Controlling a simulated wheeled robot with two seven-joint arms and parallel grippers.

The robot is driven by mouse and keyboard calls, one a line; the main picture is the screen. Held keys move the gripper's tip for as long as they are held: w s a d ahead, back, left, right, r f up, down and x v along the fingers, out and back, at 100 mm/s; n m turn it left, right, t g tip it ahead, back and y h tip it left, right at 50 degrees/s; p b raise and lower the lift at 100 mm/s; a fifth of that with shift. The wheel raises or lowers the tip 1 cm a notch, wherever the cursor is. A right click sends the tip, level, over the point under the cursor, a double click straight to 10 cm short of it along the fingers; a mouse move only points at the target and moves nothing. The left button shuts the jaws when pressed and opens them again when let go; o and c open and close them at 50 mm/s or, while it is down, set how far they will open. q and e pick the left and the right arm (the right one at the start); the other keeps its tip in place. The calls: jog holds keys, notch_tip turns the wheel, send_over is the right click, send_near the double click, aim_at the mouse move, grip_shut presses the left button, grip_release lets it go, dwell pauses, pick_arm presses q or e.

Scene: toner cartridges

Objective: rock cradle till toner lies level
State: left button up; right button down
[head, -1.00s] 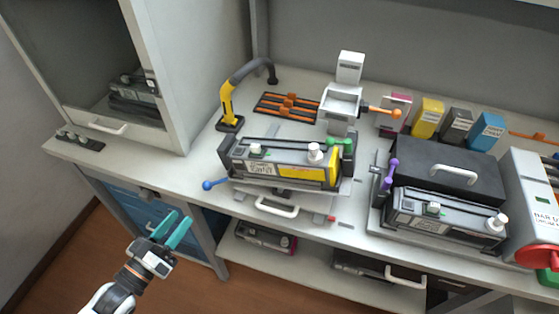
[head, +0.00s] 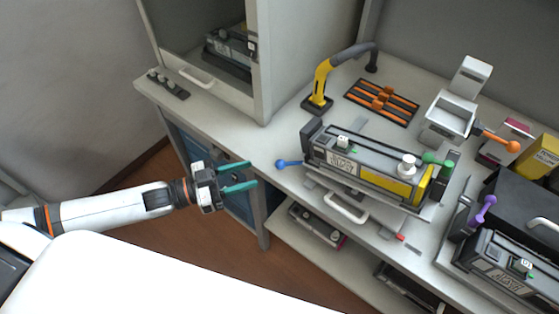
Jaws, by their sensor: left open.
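A dark toner cartridge with a yellow end and white knob (head: 372,170) lies in the cradle at the bench's front edge. The cradle has a blue ball handle (head: 281,164) at its left, a green ball handle (head: 436,159) at its right and a white front handle (head: 345,208). My left gripper (head: 250,176) is open and empty, its teal fingers pointing right toward the blue ball, a short way left of it in the picture. The toner inside the cartridge cannot be seen. My right gripper is not in view.
A yellow and grey curved arm (head: 325,80) and an orange-railed rack (head: 382,101) stand behind the cradle. A second cartridge (head: 505,262) with a purple ball lever (head: 484,207) sits at right. An open cabinet (head: 215,85) stands at back left. A lower shelf (head: 310,250) holds more cartridges.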

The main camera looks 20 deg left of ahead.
aim_at(280, 163)
pick_arm(q)
jog(key=x, duration=0.4)
jog(key=shift+w+a+r+p, duration=0.1)
jog(key=shift+w+p, duration=0.05)
jog(key=shift+p, duration=0.15)
jog(key=x, duration=0.4)
jog(key=shift+w+d+p, duration=0.3)
jog(key=shift+w+d, duration=0.05)
jog(key=shift+d, duration=0.1)
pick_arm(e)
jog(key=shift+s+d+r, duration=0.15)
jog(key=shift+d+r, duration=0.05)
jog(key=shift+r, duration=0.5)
pick_arm(q)
grip_shut()
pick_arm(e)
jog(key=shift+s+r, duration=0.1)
